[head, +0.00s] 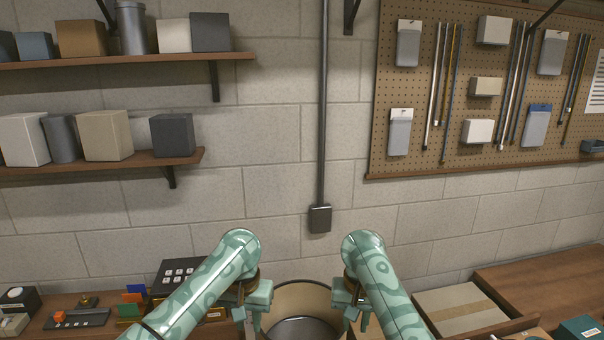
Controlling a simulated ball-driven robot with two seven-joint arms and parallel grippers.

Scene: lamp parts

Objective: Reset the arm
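Both of my green patterned arms reach forward from the bottom of the head view. My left gripper (254,318) points down over the bench, left of the middle. My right gripper (353,318) points down a little to its right. Their fingertips are small and partly cut off by the bottom edge, so I cannot tell how far they are apart. Nothing is visibly held in either one. I see no parts that are clearly lamp parts.
A black box with white buttons (178,276) and small coloured blocks (133,300) are on the bench at left. A cardboard box (461,309) lies at right, by a wooden surface (545,283). Shelves (120,60) and a pegboard (470,90) hang on the wall.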

